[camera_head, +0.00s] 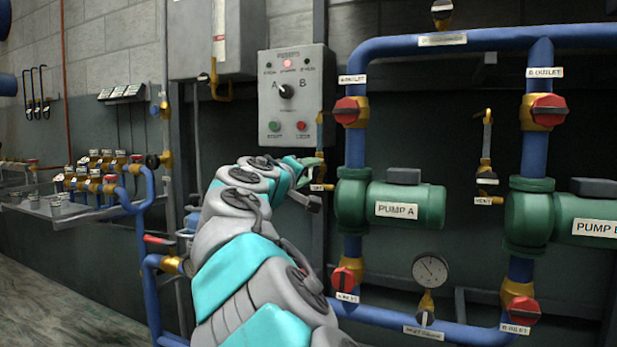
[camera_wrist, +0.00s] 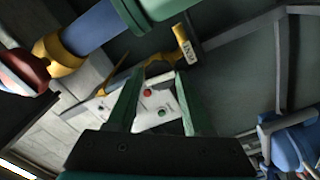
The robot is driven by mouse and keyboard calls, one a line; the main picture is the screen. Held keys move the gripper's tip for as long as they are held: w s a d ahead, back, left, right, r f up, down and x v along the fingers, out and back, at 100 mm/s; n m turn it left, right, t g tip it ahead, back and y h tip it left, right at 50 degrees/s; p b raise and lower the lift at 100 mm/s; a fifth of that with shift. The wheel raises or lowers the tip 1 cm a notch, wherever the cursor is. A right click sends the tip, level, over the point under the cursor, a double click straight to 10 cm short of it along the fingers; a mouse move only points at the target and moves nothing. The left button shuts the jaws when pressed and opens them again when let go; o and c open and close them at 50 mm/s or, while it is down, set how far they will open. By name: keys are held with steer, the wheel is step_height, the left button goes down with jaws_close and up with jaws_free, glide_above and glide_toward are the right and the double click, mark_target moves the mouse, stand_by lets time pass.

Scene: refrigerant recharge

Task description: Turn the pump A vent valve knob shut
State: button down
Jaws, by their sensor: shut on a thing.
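The pump A vent valve (camera_head: 320,172) is a small brass fitting on a thin pipe, left of the green pump A (camera_head: 405,205), with a white label below it. My gripper (camera_head: 317,181) is at this valve and hides most of its knob. In the wrist view, the two green fingers of my gripper (camera_wrist: 159,73) reach up to the brass vent valve (camera_wrist: 183,29) with its white VENT label. The fingers are shut on the knob, which sits between their tips. The knob's exact angle cannot be told.
A grey control box (camera_head: 290,95) hangs just above my gripper. A blue pipe with a red-handled outlet valve (camera_head: 347,110) stands close on the right. Pump B's vent valve (camera_head: 487,176) and the pressure gauge (camera_head: 430,270) are farther right. Small manifold valves (camera_head: 95,175) are at left.

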steer(key=shift+f+m+b, duration=0.25)
steer(key=shift+m+b, duration=0.65)
steer(key=shift+b, duration=0.35)
steer(key=shift+m+b, duration=0.5)
steer(key=shift+b, duration=0.3)
steer(key=shift+r+m+b, duration=0.15)
steer(key=shift+m+b, duration=0.2)
steer(key=shift+m, duration=0.05)
